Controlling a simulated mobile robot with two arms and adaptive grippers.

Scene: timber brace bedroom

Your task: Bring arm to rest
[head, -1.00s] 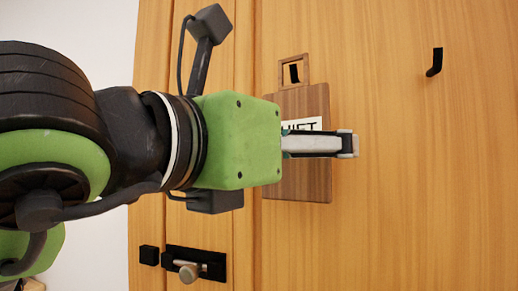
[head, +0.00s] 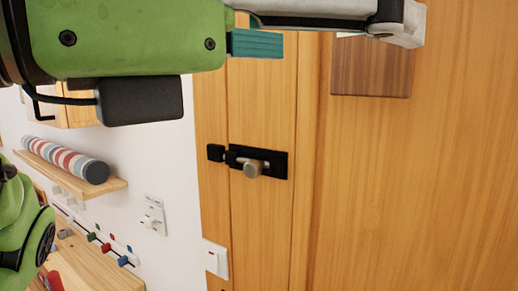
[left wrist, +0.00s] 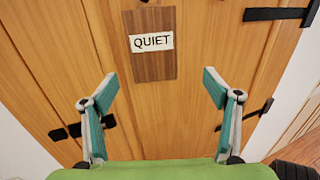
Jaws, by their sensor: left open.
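My left gripper (left wrist: 158,92) is open and empty in the left wrist view, its two fingers spread apart in front of a wooden door. In the head view my left gripper (head: 330,28) crosses the top of the picture, partly cut off. A brown wooden sign (left wrist: 150,62) reading QUIET hangs on the door between and beyond the fingertips, apart from them. Its lower part (head: 372,72) shows in the head view, with the gripper in front of its top. My right gripper is not in view.
At left, a shelf (head: 60,172) holds a striped roll (head: 70,160), above a wooden surface (head: 95,270). The door's right side (head: 440,200) is clear.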

